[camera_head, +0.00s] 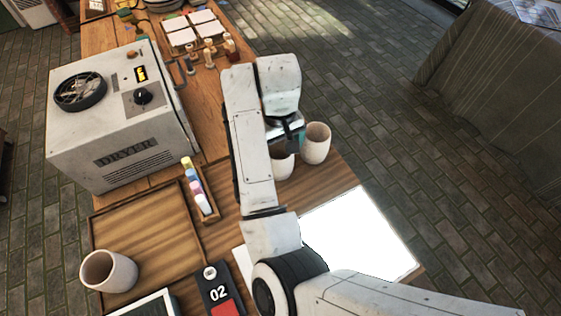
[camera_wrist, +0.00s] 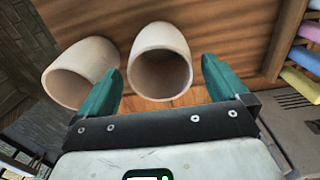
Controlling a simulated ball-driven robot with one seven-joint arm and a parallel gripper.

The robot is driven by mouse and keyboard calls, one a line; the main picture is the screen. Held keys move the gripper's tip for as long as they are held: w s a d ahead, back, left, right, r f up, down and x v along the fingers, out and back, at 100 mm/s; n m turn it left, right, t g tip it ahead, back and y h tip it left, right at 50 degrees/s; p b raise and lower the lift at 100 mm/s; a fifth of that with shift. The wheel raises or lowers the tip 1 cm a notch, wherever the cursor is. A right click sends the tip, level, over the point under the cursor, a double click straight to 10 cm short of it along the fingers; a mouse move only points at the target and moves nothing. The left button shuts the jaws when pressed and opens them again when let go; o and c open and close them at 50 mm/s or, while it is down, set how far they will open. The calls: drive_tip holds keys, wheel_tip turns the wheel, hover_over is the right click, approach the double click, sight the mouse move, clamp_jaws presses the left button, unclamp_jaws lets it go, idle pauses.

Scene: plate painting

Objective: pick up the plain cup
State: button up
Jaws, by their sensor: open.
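Several pale, cream-coloured cups look plain. In the head view one cup (camera_head: 317,143) stands at the table's right edge. A second cup (camera_head: 283,166) is beside it, partly hidden by my arm. A third cup (camera_head: 110,271) is at the lower left, on a wooden tray. My gripper (camera_head: 290,137) is above the pair at the edge. In the wrist view my gripper (camera_wrist: 161,88) is open with green fingers. One cup (camera_wrist: 160,50) shows its open mouth between and beyond the fingers. The other cup (camera_wrist: 80,73) is left of it, partly behind the left finger. Contact cannot be told.
A dryer box (camera_head: 120,115) stands on the table at left. A narrow holder (camera_head: 201,190) of coloured pieces is near my arm. A bright white panel (camera_head: 360,235) lies at the right. Bottles (camera_head: 210,52) stand further back.

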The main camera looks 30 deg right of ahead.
drive_tip(key=shift+f+p, duration=0.35)
drive_tip(key=shift+f, duration=2.4)
drive_tip(key=shift+c, duration=0.3)
drive_tip(key=shift+w, duration=0.1)
drive_tip(key=c, duration=1)
